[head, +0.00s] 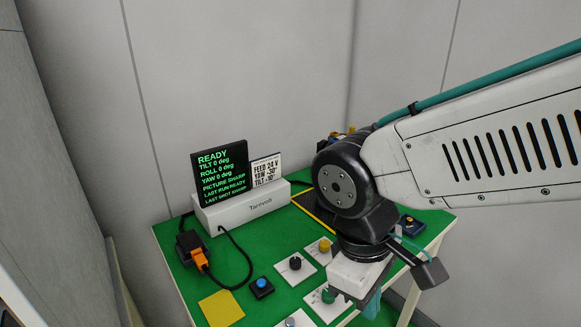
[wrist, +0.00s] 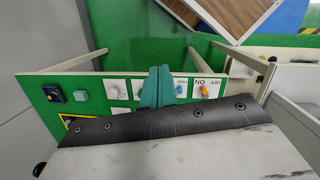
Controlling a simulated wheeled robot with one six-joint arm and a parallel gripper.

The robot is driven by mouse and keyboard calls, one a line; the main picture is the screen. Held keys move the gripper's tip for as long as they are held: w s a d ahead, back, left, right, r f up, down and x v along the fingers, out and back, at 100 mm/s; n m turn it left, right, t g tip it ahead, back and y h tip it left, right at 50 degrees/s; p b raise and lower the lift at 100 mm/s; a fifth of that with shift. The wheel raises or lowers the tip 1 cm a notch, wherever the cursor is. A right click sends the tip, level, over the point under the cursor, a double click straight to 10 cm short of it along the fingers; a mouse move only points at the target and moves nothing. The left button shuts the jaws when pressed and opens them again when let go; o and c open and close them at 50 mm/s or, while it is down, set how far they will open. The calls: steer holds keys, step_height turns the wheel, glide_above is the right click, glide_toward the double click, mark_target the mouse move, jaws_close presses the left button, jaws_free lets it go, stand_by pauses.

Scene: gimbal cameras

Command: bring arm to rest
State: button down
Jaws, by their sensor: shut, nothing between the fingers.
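My arm reaches in from the right of the head view and bends down over the green table (head: 258,305). My gripper (head: 372,304) hangs at the table's front right, its teal fingers partly hidden behind the white wrist housing. In the wrist view my gripper (wrist: 157,84) shows its teal fingers together, with nothing between them. The fingers appear in front of a row of knob plates; I cannot tell how far apart they are from it.
A white console (head: 243,207) with a screen reading READY and zero tilt, roll and yaw stands at the back. A card (head: 266,171) is beside it. A black adapter (head: 188,245), blue button (head: 261,287), yellow note (head: 221,308) and several knobs, including a black one (head: 295,263), lie in front.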

steer(key=s+d+r+m+t+y, duration=0.1)
steer(key=d+r+m, duration=0.1)
steer(key=d+m, duration=0.2)
steer(key=s+d+r+m+t+y, duration=0.1)
steer(key=d+m, duration=0.4)
steer(key=d, duration=0.6)
step_height(320, 180, up, 2)
steer(key=shift+s+r, duration=0.25)
steer(key=shift+s, duration=0.35)
steer(key=c, duration=1.4)
jaws_free()
steer(key=shift+d+m, duration=0.2)
steer(key=shift+m, duration=0.1)
steer(key=shift+c, duration=0.2)
